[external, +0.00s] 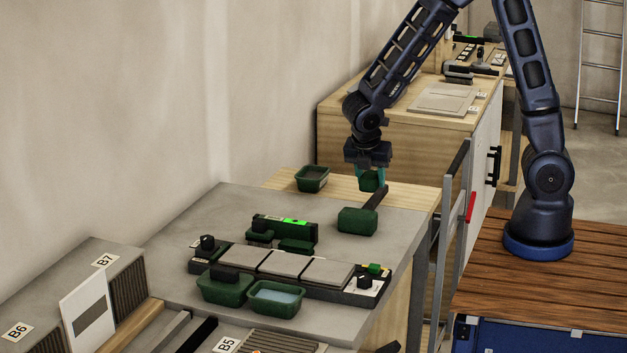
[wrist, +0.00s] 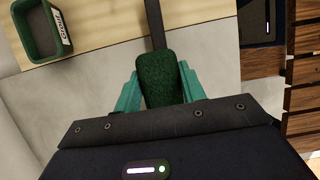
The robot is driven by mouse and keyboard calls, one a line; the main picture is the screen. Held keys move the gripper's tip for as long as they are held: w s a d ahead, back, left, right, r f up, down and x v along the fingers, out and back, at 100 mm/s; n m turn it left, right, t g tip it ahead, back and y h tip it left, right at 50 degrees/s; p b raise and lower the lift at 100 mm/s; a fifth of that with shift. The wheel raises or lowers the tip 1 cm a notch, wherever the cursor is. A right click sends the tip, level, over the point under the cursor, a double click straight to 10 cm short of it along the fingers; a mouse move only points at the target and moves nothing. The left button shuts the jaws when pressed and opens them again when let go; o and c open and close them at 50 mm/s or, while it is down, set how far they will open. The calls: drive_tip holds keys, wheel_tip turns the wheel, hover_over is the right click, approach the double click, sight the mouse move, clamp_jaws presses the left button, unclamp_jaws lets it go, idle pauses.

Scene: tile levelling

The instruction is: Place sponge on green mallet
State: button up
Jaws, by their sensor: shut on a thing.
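My gripper (external: 370,172) is shut on a dark green sponge (external: 369,182), held in the air above the worktop. In the wrist view the textured sponge (wrist: 160,80) sits between the teal fingers of my gripper (wrist: 159,88). The green mallet (external: 358,220) lies on the grey worktop, lower in the external picture than my gripper, with its dark handle pointing up and right. In the wrist view the mallet's handle (wrist: 154,22) runs upward from behind the sponge; its head is hidden there. The sponge and the mallet look apart.
A green grout tub (external: 312,178) stands on the wooden strip by the wall. A black level (external: 285,228) with a green light and a rack of grey tiles (external: 286,264) lie left of the mallet. Green tubs (external: 275,297) stand in front. Worktop right of the mallet is bare.

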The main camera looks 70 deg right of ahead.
sight(370, 188)
drive_tip(key=shift+f, duration=1.6)
drive_tip(key=shift+f, duration=0.15)
drive_tip(key=o, duration=1)
drive_tip(key=shift+c, duration=0.2)
drive_tip(key=v, duration=1.2)
drive_tip(key=s+d+r+m+t+y, duration=0.2)
drive_tip(key=s+d+r+m, duration=0.2)
drive_tip(key=s+r+m, duration=0.4)
drive_tip(key=s+d+r+m+t+y, duration=0.2)
drive_tip(key=s+d+r+m, duration=0.3)
drive_tip(key=s, duration=0.8)
drive_tip(key=shift+s+d+r+m+t, duration=0.15)
drive_tip(key=shift+d+r+m+t, duration=0.15)
drive_tip(key=shift+r+m, duration=1.75)
